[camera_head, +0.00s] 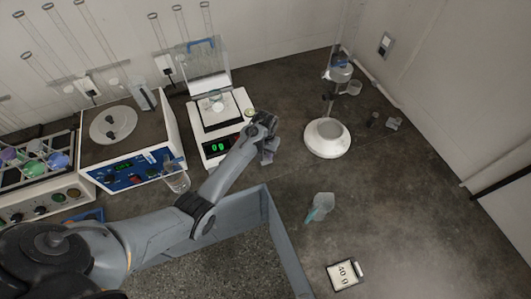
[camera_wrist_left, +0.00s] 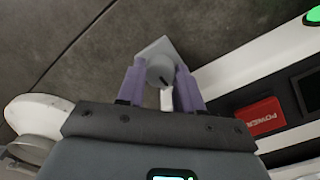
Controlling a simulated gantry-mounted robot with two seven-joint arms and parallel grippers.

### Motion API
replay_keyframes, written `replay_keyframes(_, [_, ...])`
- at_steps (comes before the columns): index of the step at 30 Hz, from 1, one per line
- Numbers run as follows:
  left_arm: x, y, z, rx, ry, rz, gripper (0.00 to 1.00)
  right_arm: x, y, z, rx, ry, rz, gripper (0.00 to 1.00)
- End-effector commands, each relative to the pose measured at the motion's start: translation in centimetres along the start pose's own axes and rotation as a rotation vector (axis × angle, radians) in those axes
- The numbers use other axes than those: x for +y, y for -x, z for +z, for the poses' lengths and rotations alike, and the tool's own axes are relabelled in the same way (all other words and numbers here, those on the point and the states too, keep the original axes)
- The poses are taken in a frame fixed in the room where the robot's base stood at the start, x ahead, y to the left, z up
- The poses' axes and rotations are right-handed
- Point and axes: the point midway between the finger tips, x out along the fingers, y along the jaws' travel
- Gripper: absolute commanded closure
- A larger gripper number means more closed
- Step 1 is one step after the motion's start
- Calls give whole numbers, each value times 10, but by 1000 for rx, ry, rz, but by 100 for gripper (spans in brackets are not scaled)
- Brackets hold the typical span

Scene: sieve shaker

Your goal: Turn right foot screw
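The right foot screw (camera_wrist_left: 160,71) is a small grey knob with a dark mark on its top, over a pale square plate (camera_wrist_left: 157,47), in the left wrist view. My left gripper (camera_wrist_left: 160,76) has one purple finger on each side of the knob, with no clear gap, so it looks shut on it. In the head view my left gripper (camera_head: 268,150) is low at the front right corner of the white balance (camera_head: 215,145), and it hides the screw there. The balance display (camera_head: 218,147) glows green. My right gripper is not in view.
A round white stand (camera_head: 328,138) is right of the balance. A clear beaker (camera_head: 177,180) is left of my forearm. A grey bin (camera_head: 277,235) is below it. The sieve shaker (camera_head: 128,145) stands left.

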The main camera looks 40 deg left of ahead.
Motion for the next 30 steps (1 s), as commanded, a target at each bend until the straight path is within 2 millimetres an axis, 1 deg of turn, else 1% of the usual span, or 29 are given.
replay_keyframes(1, [0,0,0,0,0,0,80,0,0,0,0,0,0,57])
replay_keyframes(4, [0,0,0,0,0,0,95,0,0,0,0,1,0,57])
replay_keyframes(11, [0,1,0,-1,19,0,95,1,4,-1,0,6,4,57])
replay_keyframes(16, [0,3,0,-1,85,0,95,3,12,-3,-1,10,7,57])
replay_keyframes(24, [1,3,0,-2,280,0,95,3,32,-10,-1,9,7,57])
replay_keyframes(30, [0,2,0,-2,440,0,95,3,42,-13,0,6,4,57])
